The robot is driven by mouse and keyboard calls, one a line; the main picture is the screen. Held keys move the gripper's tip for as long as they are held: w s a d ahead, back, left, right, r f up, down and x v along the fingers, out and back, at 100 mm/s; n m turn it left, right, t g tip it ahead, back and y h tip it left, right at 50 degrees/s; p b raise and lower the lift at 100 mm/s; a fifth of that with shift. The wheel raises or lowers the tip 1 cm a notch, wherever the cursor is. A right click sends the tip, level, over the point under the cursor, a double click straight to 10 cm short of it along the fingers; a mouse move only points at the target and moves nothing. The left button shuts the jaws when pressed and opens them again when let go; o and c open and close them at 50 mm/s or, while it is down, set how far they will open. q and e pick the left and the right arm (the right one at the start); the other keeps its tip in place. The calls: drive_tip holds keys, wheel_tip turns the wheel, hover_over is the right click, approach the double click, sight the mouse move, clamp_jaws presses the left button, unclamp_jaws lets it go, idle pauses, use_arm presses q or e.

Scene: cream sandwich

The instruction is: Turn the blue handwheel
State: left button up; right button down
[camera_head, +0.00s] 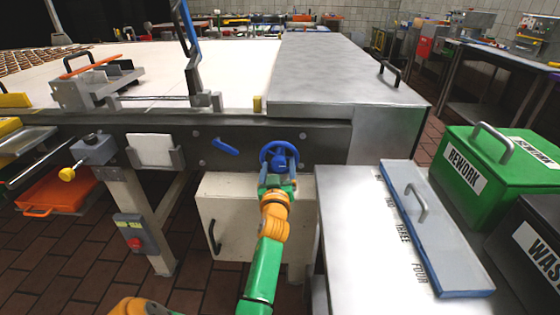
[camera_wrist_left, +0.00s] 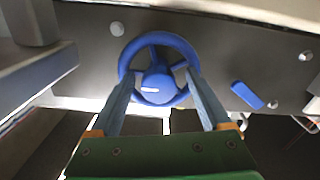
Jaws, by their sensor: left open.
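My right gripper is not in view.
A small blue lever (camera_head: 226,147) sits on the rail left of the wheel. A white cabinet (camera_head: 236,211) stands below. A steel table (camera_head: 352,240) with a blue-edged lid is to the right, near a green REWORK box (camera_head: 490,162).

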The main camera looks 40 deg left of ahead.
use_arm(q)
drive_tip(key=shift+r, duration=0.15)
drive_tip(key=shift+s+d+r, duration=0.1)
drive_tip(key=shift+s+d, duration=0.05)
drive_tip(key=shift+d, duration=0.1)
drive_tip(key=c, duration=0.3)
clamp_jaws()
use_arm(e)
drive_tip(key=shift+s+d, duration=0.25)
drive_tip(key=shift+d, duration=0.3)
use_arm(q)
drive_tip(key=shift+m, duration=0.3)
